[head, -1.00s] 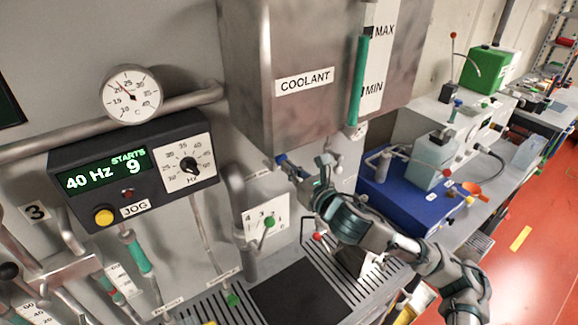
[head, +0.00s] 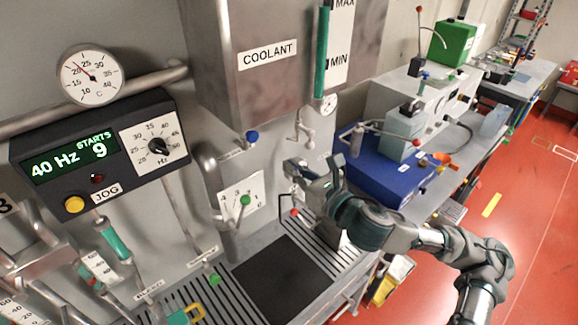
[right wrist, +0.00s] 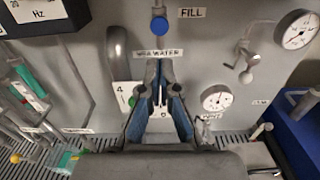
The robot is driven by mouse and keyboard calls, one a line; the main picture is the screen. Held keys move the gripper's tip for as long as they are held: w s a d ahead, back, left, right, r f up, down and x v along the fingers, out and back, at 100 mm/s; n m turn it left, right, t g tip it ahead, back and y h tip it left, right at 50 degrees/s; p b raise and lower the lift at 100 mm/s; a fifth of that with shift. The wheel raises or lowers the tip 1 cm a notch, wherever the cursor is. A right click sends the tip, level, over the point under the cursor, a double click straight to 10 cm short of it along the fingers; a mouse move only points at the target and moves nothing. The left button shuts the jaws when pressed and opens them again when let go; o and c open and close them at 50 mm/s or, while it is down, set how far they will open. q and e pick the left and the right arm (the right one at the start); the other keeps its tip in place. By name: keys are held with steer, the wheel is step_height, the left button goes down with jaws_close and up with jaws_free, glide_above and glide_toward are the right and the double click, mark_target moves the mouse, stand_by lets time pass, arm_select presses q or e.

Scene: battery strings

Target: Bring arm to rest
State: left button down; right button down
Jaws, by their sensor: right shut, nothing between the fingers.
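My right gripper (head: 294,167) is shut and empty, in front of the machine's grey panel below the coolant tank (head: 262,75). In the right wrist view its blue-padded fingers (right wrist: 159,66) meet at the tips, just below a blue knob (right wrist: 159,27). In the head view the blue knob (head: 252,136) is left of and above the gripper, apart from it. My right arm reaches in from the lower right. My left gripper is not in view.
A control box (head: 97,158) reads 40 Hz and STARTS 9. A green-knobbed lever (head: 245,200) stands over a numbered plate. A dark mat (head: 282,277) lies on the slotted bench. A blue box (head: 385,172) stands right of the gripper. Red floor (head: 530,230) is open at right.

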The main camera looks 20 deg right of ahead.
steer(key=shift+d, duration=0.25)
